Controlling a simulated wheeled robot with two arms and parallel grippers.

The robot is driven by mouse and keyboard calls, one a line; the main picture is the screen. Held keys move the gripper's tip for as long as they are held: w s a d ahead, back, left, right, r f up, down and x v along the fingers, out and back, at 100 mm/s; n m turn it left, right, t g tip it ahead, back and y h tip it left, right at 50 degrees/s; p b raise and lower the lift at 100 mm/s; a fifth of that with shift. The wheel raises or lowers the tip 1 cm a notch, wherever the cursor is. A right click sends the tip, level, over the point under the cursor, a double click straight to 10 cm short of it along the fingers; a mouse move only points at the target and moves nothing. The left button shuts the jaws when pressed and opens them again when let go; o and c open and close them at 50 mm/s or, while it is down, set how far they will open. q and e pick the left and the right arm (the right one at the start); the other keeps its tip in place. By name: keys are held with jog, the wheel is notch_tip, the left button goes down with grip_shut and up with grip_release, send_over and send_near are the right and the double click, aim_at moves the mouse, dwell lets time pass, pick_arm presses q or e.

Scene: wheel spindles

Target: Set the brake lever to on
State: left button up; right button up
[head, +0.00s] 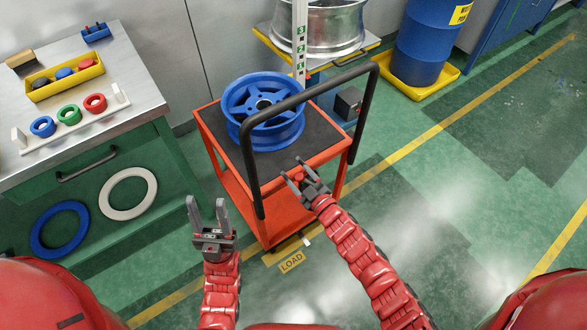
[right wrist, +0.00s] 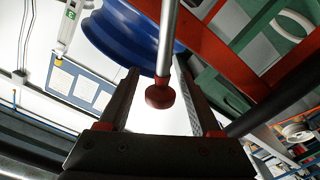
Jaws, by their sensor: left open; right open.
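In the right wrist view a metal rod with a dark red knob (right wrist: 160,92), which looks like the brake lever, stands between the fingers of my right gripper (right wrist: 155,85). The fingers are apart on both sides of it, and I cannot tell whether they touch it. In the head view the right gripper (head: 291,170) is open at the front edge of the red cart (head: 270,185), and the lever is not clear there. My left gripper (head: 207,206) is open and empty, left of the cart and above the floor.
A blue wheel rim (head: 262,140) lies on the cart's dark top. The cart's black handle (head: 255,165) arches close to my right gripper. A workbench (head: 140,95) with coloured rings stands at the left. A blue drum (head: 420,45) stands back right. The floor at the right is clear.

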jog(key=shift+w+a, duration=0.25)
jog(key=shift+w, duration=0.1)
jog(key=shift+c, duration=0.2)
grip_shut()
jog(key=shift+f, duration=0.1)
dwell(1.0)
